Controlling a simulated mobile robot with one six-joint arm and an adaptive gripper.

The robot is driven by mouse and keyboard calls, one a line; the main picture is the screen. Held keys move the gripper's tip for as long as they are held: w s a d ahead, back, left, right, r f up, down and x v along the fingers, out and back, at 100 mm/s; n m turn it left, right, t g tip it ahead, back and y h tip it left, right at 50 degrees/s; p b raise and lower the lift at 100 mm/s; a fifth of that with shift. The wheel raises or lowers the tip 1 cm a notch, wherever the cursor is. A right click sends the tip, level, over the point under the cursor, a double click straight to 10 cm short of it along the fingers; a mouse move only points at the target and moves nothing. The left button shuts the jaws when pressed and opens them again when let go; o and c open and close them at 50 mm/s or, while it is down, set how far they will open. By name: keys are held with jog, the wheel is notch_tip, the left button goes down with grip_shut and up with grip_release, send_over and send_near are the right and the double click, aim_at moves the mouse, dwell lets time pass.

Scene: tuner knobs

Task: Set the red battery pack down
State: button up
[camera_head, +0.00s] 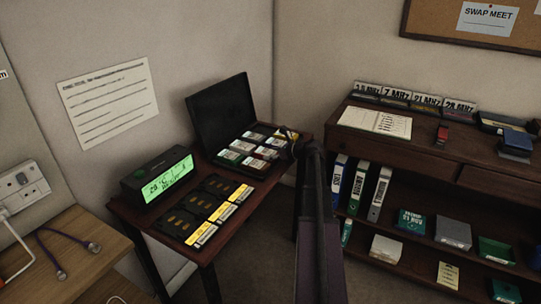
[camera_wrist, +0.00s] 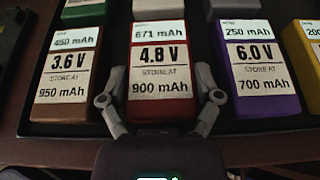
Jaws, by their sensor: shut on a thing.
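The red battery pack (camera_wrist: 160,112) shows in the wrist view with a white label reading 4.8 V, 671 mAh and 900 mAh. My gripper (camera_wrist: 161,98) has one finger on each side of it, shut on it. The pack is upright in line with a brown 3.6 V pack (camera_wrist: 73,112) on the left and a purple 6.0 V pack (camera_wrist: 262,104) on the right. I cannot tell whether it touches the case floor. In the head view my gripper (camera_head: 291,146) is at the right side of the open black case (camera_head: 220,112).
Several packs fill the case in rows, close together. On the same dark table stand a meter with a green display (camera_head: 167,182) and black trays with yellow labels (camera_head: 208,211). A brown shelf unit (camera_head: 430,163) with folders and boxes stands at the right.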

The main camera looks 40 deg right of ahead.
jog(key=o, duration=1)
jog(key=shift+f, duration=0.1)
jog(key=shift+r+p, duration=0.25)
jog(key=shift+p, duration=0.05)
jog(key=p+v, duration=0.4)
jog(key=v, duration=0.8)
